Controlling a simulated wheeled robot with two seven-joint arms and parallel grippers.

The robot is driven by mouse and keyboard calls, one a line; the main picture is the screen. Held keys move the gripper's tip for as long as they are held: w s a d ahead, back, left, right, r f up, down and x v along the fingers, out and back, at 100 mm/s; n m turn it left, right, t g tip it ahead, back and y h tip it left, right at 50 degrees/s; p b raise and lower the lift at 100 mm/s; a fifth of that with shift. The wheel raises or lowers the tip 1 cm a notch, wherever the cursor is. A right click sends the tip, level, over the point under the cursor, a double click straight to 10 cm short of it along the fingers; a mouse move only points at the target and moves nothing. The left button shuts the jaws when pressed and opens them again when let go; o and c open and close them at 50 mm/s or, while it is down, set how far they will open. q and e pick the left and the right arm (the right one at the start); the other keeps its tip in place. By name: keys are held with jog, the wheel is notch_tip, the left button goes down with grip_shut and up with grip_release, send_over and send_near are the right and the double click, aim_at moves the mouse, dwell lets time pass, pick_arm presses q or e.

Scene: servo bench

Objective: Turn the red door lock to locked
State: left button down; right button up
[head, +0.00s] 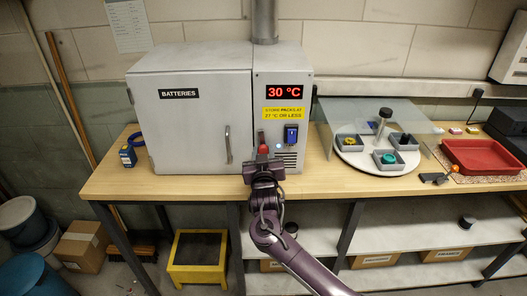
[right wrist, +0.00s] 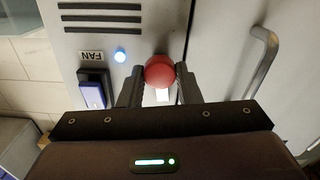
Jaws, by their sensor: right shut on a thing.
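The red door lock (head: 263,149) sits on the front of the white batteries cabinet (head: 190,124), right of the closed door's edge. In the right wrist view its round red knob (right wrist: 159,72) is between the two dark fingers of my right gripper (right wrist: 160,84). My right gripper (head: 263,157) is shut on the knob in front of the cabinet. A small white patch shows just below the knob in the wrist view. The gripper hides part of the lock and any markings around it. My left gripper is not in view.
The door handle (head: 228,145) is left of the gripper. A blue fan switch (head: 291,134) and a lit blue lamp (right wrist: 120,56) are close beside the lock. A display (head: 286,92) reads 30 °C. A round tray (head: 350,159) with grey bins stands right on the wooden bench (head: 325,181).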

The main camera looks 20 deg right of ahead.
jog(key=n+p, duration=0.2)
jog(key=n, duration=0.2)
jog(key=shift+a+r+n+p, duration=0.1)
jog(key=shift+n+p, duration=0.2)
jog(key=shift+p, duration=0.05)
jog(key=n+p, duration=0.2)
jog(key=n, duration=0.2)
jog(key=shift+n, duration=0.3)
jog(key=n+p, duration=0.2)
jog(key=n, duration=0.1)
jog(key=shift+f+n+p, duration=0.15)
jog(key=shift+n+p, duration=0.3)
jog(key=shift+n, duration=0.55)
jog(key=shift+f+n+p, duration=0.1)
jog(key=shift+n+p, duration=0.35)
jog(key=shift+n, duration=0.55)
jog(key=o, duration=0.9)
jog(key=shift+o, duration=0.2)
